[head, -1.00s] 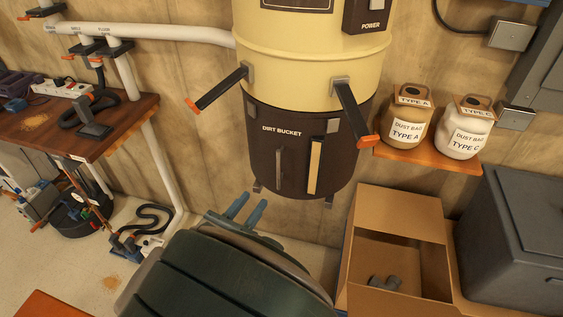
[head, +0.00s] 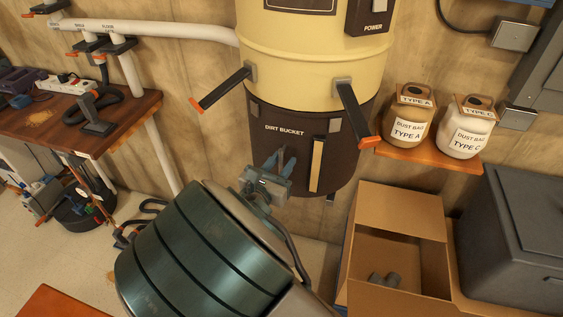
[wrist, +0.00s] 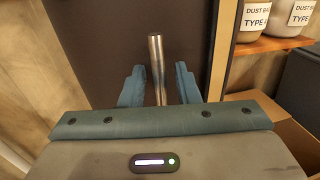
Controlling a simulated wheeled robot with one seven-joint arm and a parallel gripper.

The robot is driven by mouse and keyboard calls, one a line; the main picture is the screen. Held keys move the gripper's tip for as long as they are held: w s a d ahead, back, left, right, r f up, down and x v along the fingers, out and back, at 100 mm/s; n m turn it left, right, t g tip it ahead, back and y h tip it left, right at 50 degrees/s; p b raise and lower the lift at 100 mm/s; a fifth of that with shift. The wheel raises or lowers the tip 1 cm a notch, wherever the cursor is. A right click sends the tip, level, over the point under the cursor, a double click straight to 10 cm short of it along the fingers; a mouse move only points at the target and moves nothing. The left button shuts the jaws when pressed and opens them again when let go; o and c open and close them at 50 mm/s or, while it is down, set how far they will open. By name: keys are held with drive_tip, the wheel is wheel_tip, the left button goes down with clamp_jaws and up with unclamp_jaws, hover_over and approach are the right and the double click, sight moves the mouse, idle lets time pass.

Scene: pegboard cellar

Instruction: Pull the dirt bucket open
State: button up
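The dirt bucket (head: 340,150) is the dark brown lower drum under the cream vacuum body, labelled "DIRT BUCKET". Its vertical metal bar handle (wrist: 156,65) stands between the two blue fingers of my gripper (wrist: 158,85) in the wrist view. The fingers are apart, with a gap on each side of the bar. In the head view my gripper (head: 281,162) is at the bucket's front, left of a pale vertical strip (head: 316,165), and hides most of the handle. Two black latch levers with orange tips, left (head: 222,88) and right (head: 355,113), stick outward from the drum.
An open cardboard box (head: 400,210) stands right of the bucket, next to a dark grey bin (head: 520,220). A wooden shelf (head: 425,158) holds two dust bag jars. A wooden workbench (head: 80,135) is at the left.

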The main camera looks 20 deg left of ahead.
clamp_jaws()
drive_tip(key=shift+s, duration=0.1)
